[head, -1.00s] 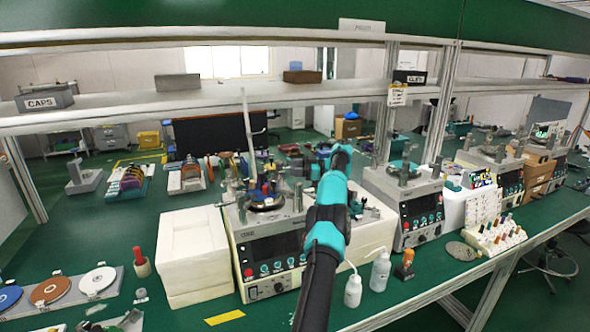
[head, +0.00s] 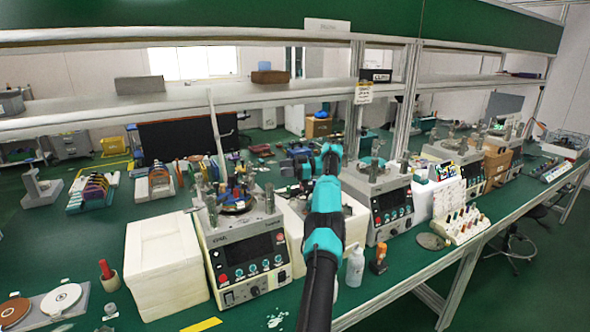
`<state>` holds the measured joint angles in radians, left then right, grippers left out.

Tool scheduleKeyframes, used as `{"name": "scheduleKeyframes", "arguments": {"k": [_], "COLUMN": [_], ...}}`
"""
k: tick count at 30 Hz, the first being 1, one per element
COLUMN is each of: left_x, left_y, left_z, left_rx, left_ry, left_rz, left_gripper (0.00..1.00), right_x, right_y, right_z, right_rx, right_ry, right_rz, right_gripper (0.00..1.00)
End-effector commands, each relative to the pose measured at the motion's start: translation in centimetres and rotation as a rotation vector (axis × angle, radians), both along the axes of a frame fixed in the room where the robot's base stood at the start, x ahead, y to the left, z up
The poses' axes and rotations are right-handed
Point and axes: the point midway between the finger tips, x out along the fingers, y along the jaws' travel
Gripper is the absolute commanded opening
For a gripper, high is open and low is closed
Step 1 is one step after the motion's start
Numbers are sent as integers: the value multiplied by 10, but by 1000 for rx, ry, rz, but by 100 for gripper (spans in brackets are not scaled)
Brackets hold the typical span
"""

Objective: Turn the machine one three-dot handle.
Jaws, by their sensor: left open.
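The nearest lapping machine (head: 247,250) is a cream box with a dark front panel, teal knobs and a red button. On its top are a round plate (head: 236,205) and several upright metal posts. Which machine is machine one cannot be told. No dots can be made out on any handle. My left gripper (head: 307,167) is open, at the end of my teal and black arm, to the right of and beyond the nearest machine's top in the picture. Its fingers are small and hard to separate from the clutter behind. My right gripper is not in view.
White blocks (head: 165,265) stand left of the nearest machine. A second machine (head: 390,212) stands beyond my arm to the right. A white bottle (head: 354,266) and an orange-topped item (head: 378,260) stand near the bench's front edge. A shelf (head: 190,106) spans above.

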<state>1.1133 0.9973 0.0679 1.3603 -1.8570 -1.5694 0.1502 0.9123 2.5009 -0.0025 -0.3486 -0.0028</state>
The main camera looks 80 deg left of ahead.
Motion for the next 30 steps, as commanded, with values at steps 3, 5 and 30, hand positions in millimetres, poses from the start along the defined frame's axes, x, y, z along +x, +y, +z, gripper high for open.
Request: {"name": "scheduleKeyframes", "arguments": {"k": [3,5,30], "left_x": [0,0,-20], "left_y": [0,0,92], "left_z": [0,0,196], "left_rx": [0,0,-114], "left_ry": [0,0,741], "left_rz": [1,0,-752], "left_gripper": [43,43,0], "right_x": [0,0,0], "right_y": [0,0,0], "right_z": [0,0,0], "right_rx": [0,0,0], "right_ry": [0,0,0], "right_rz": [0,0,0], "right_gripper": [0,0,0]}}
